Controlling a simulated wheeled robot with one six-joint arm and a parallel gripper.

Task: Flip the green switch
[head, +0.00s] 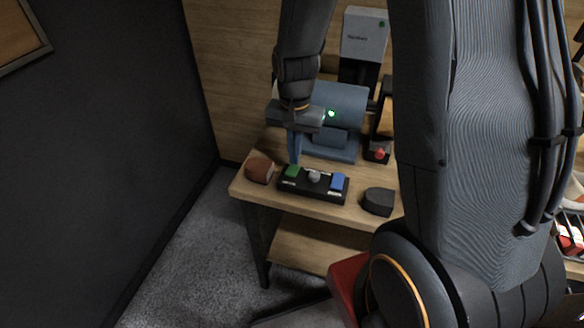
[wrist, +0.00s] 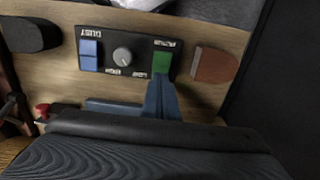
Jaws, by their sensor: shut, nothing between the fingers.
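The green switch (head: 292,170) sits at the left end of a black control panel (head: 309,191) on the wooden table. In the wrist view the green switch (wrist: 162,62) shows just beyond my fingertips. My gripper (head: 295,158) is shut and empty, pointing down at the green switch. In the wrist view its blue fingers (wrist: 160,80) are together and overlap the switch's near edge; I cannot tell whether they touch it. A grey knob (head: 314,177) is at the panel's middle and a blue switch (head: 338,182) at its right end.
A brown brush-like block (head: 260,169) lies left of the panel, a dark block (head: 378,201) right of it. Behind stands a blue machine (head: 343,105) with a lit green light. A red button (head: 380,153) is at the right. The table's front edge is close to the panel.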

